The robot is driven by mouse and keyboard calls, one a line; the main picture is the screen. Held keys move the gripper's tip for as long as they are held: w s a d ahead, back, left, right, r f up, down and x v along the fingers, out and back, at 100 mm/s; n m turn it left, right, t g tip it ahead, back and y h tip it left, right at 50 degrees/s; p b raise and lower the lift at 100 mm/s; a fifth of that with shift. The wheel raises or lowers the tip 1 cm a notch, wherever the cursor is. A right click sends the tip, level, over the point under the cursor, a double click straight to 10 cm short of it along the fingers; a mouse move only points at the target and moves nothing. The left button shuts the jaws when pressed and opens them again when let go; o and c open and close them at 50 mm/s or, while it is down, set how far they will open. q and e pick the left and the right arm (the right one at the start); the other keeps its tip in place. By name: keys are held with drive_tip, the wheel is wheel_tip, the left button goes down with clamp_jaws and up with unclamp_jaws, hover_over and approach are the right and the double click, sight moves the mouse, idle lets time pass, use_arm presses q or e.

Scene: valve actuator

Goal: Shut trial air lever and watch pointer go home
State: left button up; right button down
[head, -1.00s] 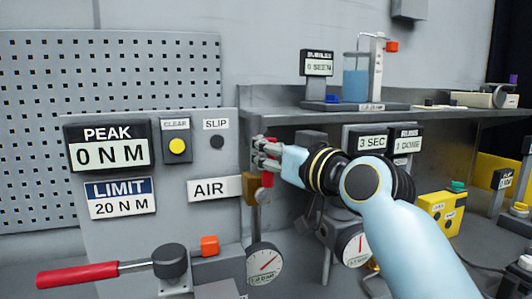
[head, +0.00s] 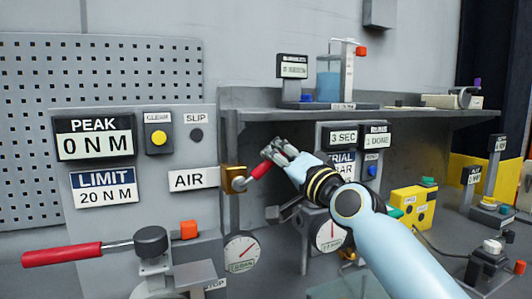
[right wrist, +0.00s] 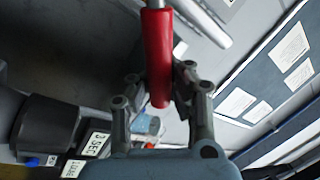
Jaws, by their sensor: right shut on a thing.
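The air lever has a red grip (head: 261,170) and a metal stem on a brass valve (head: 234,180), right of the AIR label (head: 194,179). The lever slants up and to the right from the valve. My right gripper (head: 275,152) is shut on the grip's upper end. In the right wrist view the red grip (right wrist: 158,50) runs between the fingers. A dial gauge (head: 241,251) below the valve has its pointer up and right. Another gauge (head: 330,232), under a partly hidden TRIAL sign (head: 342,160), has its pointer about straight up. My left gripper is out of view.
PEAK (head: 94,136) reads 0 N M and LIMIT (head: 103,189) 20 N M. A shelf (head: 400,118) runs above my right arm. A yellow box (head: 413,207) stands on the bench right of the gauges.

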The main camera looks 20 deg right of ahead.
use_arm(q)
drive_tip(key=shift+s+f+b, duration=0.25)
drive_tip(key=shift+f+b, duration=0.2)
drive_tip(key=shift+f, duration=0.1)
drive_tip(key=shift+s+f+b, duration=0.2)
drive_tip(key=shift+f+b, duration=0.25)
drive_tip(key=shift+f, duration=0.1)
use_arm(e)
wheel_tip(320, 180, down, 7)
drive_tip(key=d+m+h, duration=0.2)
drive_tip(key=m+h, duration=0.1)
drive_tip(key=m, duration=0.6)
drive_tip(key=shift+t, duration=0.4)
drive_tip(key=shift+m, duration=0.4)
drive_tip(key=c, duration=1.7)
unclamp_jaws()
drive_tip(key=shift+s, duration=0.15)
drive_tip(key=o, duration=0.5)
drive_tip(key=shift+s+r, duration=0.2)
drive_tip(key=shift+r, duration=0.05)
drive_tip(key=shift+o, duration=0.2)
drive_tip(key=shift+w, duration=0.15)
drive_tip(key=shift+r, duration=0.1)
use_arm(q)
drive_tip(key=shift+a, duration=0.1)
